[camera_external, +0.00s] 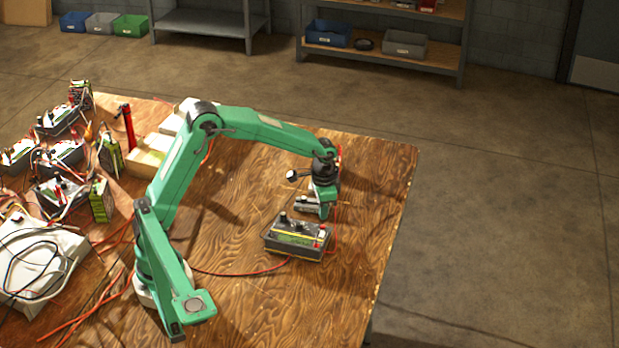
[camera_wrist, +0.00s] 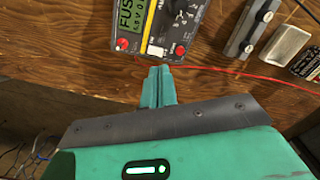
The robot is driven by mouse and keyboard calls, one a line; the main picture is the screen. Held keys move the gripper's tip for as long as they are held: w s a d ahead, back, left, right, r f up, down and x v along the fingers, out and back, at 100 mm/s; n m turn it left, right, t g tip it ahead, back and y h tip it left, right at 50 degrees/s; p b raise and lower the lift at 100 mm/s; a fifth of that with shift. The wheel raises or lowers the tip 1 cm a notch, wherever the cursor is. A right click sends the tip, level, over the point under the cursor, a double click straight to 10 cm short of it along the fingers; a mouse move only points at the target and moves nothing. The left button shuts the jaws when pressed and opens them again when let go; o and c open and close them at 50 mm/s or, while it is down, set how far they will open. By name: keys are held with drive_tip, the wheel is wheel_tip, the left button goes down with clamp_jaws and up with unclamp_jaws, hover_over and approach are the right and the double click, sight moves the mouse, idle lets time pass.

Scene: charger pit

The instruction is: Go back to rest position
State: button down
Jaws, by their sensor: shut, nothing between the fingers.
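My gripper (camera_external: 322,207) is at the end of my green arm, above the right part of the wooden table (camera_external: 370,190). In the wrist view my gripper (camera_wrist: 158,86) shows its green fingers closed together with nothing between them. A grey box with black knobs and red parts (camera_external: 297,237) sits on the table just below and in front of the gripper. In the wrist view a device with a greenish display and dials (camera_wrist: 152,22) lies just beyond the fingertips. I cannot tell if the fingers touch anything.
Several battery packs and wired boxes (camera_external: 60,155) crowd the table's left side, with a white bundle of cables (camera_external: 40,262). A red cable (camera_external: 240,273) runs across the table. In the wrist view a grey metal bar (camera_wrist: 252,30) lies at right. The table's right side is mostly clear.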

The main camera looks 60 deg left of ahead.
drive_tip(key=shift+r, duration=0.55)
drive_tip(key=shift+r, duration=0.1)
drive_tip(key=s+a+r+n+t, duration=0.1)
drive_tip(key=s+a+r+t, duration=0.15)
drive_tip(key=s+r, duration=0.75)
drive_tip(key=s+a+r+n+t, duration=0.2)
drive_tip(key=s+t, duration=0.1)
drive_tip(key=s, duration=1.2)
drive_tip(key=shift+a, duration=0.2)
